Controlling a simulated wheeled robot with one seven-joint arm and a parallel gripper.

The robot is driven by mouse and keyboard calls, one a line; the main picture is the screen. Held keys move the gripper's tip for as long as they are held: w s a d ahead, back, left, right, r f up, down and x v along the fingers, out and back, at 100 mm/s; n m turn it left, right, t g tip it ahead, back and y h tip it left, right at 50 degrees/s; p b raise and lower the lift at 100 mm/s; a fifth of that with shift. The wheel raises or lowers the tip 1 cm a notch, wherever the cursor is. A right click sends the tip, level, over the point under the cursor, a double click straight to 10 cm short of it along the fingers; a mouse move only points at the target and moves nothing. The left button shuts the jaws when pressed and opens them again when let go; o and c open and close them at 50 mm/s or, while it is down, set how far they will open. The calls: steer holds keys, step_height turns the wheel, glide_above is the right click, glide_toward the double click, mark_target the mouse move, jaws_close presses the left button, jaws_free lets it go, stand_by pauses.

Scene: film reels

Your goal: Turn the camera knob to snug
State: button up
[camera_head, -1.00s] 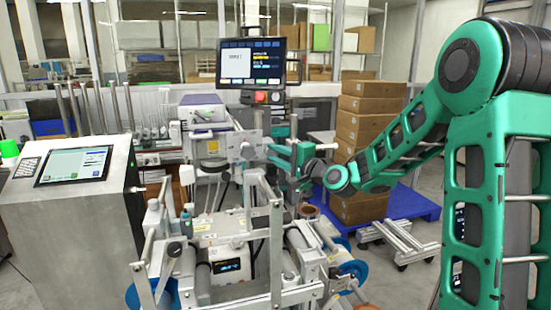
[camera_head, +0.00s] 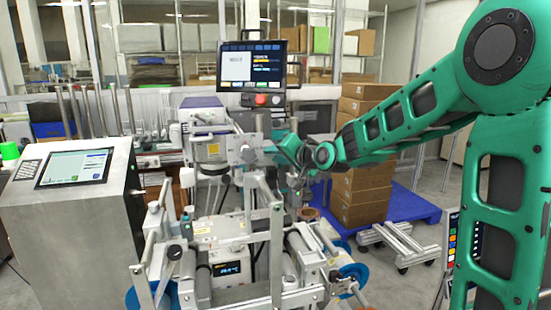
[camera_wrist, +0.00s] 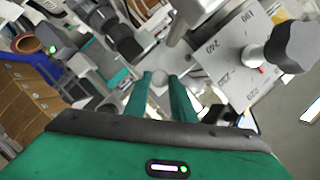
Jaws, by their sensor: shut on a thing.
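In the wrist view, the two green fingers of my gripper (camera_wrist: 162,80) are shut on a small pale grey round knob (camera_wrist: 159,78), which shows between the fingertips. Beside it on the right is a grey plate with degree-like numbers (camera_wrist: 222,62) and a red mark. A larger grey and dark knob (camera_wrist: 287,48) stands on that plate, apart from my fingers. In the head view, my gripper (camera_head: 272,150) reaches in from the right to the upper frame of the machine (camera_head: 240,150). The grasped knob is too small to make out there.
A monitor (camera_head: 250,66) with a red button below it stands above the machine. Rollers and metal bars fill the space below my gripper. Stacked cardboard boxes (camera_head: 362,150) on a blue pallet (camera_head: 412,205) stand behind my arm. A control console (camera_head: 75,230) is at left.

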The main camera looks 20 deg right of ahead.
steer(key=shift+s+a+f, duration=0.1)
steer(key=shift+f, duration=0.25)
steer(key=o, duration=1.1)
steer(key=shift+c, duration=0.2)
steer(key=shift+r, duration=0.15)
steer(key=shift+r, duration=0.1)
steer(key=v, duration=1)
steer(key=shift+s, duration=0.2)
